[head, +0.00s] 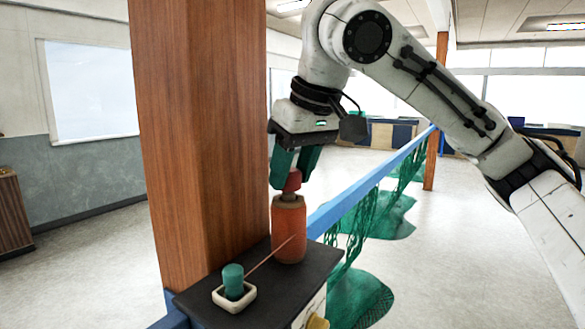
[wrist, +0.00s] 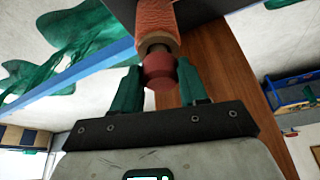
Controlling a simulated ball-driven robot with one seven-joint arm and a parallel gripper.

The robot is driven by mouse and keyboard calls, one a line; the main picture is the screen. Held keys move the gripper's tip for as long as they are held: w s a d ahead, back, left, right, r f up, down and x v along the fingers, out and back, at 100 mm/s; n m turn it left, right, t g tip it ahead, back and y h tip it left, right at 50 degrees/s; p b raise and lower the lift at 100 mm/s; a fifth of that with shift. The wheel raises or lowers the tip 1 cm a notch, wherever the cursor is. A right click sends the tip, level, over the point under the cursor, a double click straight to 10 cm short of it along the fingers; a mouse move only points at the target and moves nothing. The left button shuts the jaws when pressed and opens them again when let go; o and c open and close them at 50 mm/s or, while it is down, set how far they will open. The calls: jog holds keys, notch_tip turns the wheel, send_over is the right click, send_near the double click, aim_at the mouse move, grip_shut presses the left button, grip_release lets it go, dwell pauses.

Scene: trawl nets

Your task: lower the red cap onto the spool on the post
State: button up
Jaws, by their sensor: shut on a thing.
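My gripper (head: 291,175) points down with its green fingers shut on the red cap (head: 292,183). The cap is directly above the orange spool (head: 288,232), close to its top. In the wrist view the cap (wrist: 160,74) sits between the fingertips of my gripper (wrist: 160,84), roughly in line with the spool (wrist: 155,17). A short dark piece shows between the cap and the spool's pale end; I cannot tell whether it is the post's tip or part of the cap. The spool stands upright and hides the rest of the post. I cannot tell if cap and spool touch.
The spool stands on a dark shelf (head: 205,297) beside a thick wooden column (head: 205,140). A green piece (head: 233,281) sits in a small white tray (head: 221,302), and a thin reddish strand runs from near it to the spool. A blue rail (head: 365,186) with green nets (head: 372,228) runs behind.

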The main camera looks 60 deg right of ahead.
jog(key=shift+f+b, duration=0.35)
jog(key=shift+f, duration=0.3)
jog(key=o, duration=1.1)
jog(key=shift+r, duration=0.15)
jog(key=b+v, duration=0.1)
jog(key=v, duration=0.9)
jog(key=shift+s+r, duration=0.2)
